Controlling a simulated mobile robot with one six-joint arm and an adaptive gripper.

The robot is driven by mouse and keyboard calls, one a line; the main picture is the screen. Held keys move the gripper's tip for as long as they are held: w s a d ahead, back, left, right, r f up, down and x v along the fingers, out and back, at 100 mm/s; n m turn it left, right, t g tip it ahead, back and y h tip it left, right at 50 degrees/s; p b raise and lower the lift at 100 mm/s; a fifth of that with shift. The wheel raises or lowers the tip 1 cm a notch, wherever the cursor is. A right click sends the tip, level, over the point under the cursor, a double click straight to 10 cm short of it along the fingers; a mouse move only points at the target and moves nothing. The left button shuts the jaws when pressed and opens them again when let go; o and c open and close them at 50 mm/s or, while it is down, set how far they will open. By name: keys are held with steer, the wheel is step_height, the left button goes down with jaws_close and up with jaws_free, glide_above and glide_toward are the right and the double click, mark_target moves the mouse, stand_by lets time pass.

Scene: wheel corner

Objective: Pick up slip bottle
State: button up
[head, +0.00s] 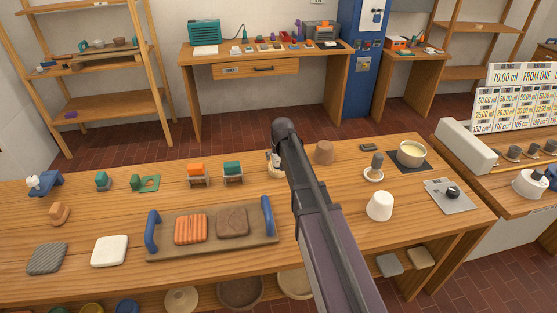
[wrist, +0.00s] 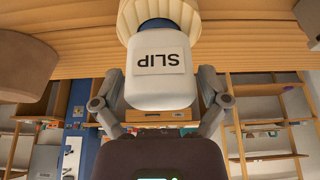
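The slip bottle (wrist: 158,82) is white with a "SLIP" label and a blue band. In the wrist view, which is upside down, it stands on a cream fluted dish (wrist: 122,22). My gripper (wrist: 160,88) has one finger on each side of the bottle, spread apart. The fingers look very close to its sides, but contact is not clear. In the head view my gripper (head: 274,160) is over the table's middle, and my arm hides most of the bottle. A bit of the cream dish (head: 273,171) shows below the gripper.
A brown cup (head: 324,152) stands just right of my gripper. A wooden tray (head: 262,238) with blue handles is on the left. Bare wood (head: 330,225) lies around my arm.

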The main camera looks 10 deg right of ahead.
steer(key=c, duration=0.9)
steer(key=shift+o, duration=0.2)
steer(key=shift+r, duration=0.2)
step_height(320, 180, up, 4)
steer(key=p, duration=0.3)
steer(key=shift+f+p, duration=0.25)
steer(key=shift+p, duration=0.15)
steer(key=s+d+r+p, duration=0.1)
steer(key=s+d, duration=0.1)
steer(key=s, duration=1.3)
steer(key=shift+s+d, duration=0.35)
steer(key=shift+s, duration=0.05)
steer(key=o, duration=0.8)
steer(key=c, duration=0.8)
steer(key=shift+s, duration=0.1)
